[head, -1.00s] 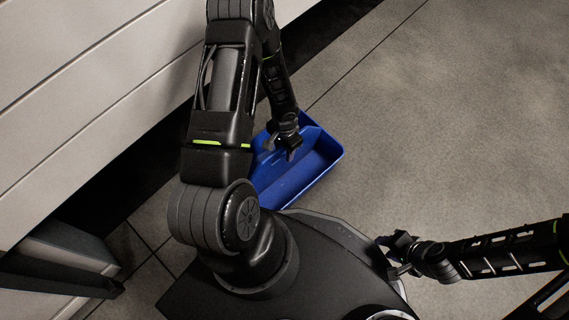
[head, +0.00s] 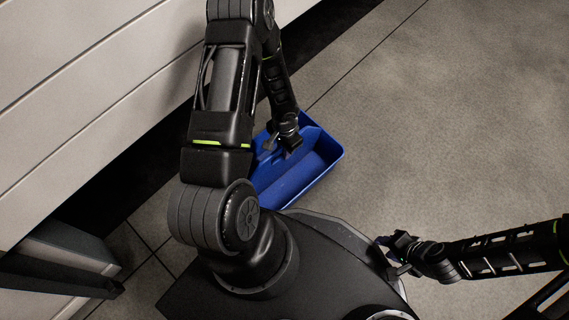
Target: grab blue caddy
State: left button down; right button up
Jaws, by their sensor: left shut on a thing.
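The blue caddy (head: 309,172) is on the tiled floor in the middle of the head view, beside my base. It is an open tray with a divider along its middle. My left gripper (head: 281,148) is over the caddy and shut on its middle divider or handle; the exact grip is partly hidden by the gripper. My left arm hides the caddy's left part. My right gripper (head: 391,256) is at the lower right, near the edge of my base and apart from the caddy. Its fingers are too small and dark to tell open from shut.
A white panelled cabinet front (head: 90,90) runs along the upper left, with a dark gap under it. A grey box-like piece (head: 68,248) stands at the lower left. The tiled floor (head: 460,110) to the right is clear.

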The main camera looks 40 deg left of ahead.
dwell(0.8)
pick_arm(q)
notch_tip(320, 180, up, 10)
jog(key=p, duration=0.4)
jog(key=shift+p, duration=0.4)
